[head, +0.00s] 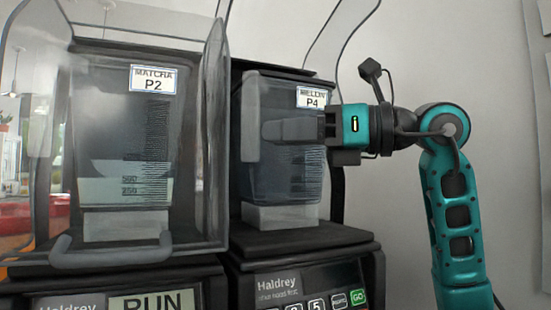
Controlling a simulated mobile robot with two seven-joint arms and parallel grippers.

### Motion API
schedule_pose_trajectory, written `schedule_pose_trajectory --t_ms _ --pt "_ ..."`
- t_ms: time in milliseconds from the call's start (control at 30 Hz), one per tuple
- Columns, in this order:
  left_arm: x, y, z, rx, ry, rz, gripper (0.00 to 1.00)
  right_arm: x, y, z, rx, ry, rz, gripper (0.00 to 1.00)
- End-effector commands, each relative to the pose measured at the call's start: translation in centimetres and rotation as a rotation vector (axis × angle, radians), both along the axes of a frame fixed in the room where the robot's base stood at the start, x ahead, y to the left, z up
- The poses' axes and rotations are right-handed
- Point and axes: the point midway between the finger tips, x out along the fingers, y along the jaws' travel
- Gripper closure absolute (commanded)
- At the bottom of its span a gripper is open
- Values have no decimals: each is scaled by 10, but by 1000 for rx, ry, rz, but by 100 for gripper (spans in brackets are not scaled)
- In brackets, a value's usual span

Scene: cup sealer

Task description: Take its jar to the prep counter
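A clear jar labelled "MELON P4" (290,185) stands upright on the right blender base (300,238), with dark blue-grey contents. My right gripper (268,131) reaches in from the right, its grey fingers level across the upper front of this jar, just under the label. The fingertips end by the upright handle-like strip (251,100) at the jar's left. I cannot tell whether the fingers are closed on it. A second jar labelled "MATCHA P2" (125,135) stands on the left blender, with pale green liquid near its bottom. My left gripper is not in view.
A clear hood (215,130) with a grey front handle (110,255) encloses the matcha jar, and that blender's display (155,304) reads "RUN". The right blender's hood (350,25) is raised. Its panel (310,290) has number keys and a green GO key. No prep counter shows.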

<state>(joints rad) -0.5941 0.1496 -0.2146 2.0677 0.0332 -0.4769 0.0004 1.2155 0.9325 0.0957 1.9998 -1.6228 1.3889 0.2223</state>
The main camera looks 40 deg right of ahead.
Motion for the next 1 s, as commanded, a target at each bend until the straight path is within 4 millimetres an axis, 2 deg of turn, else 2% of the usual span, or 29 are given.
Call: schedule_pose_trajectory --t_ms 167,400,700,767,1000 --pt "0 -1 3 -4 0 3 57 11 11 4 1 -2 3 69" --pt "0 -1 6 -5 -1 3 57 37 32 7 2 0 3 69" --pt "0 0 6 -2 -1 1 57 42 35 7 1 -1 -1 69" --pt "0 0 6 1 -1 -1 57 42 35 7 1 -1 -1 73" --pt "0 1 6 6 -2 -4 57 42 35 7 0 0 0 96"
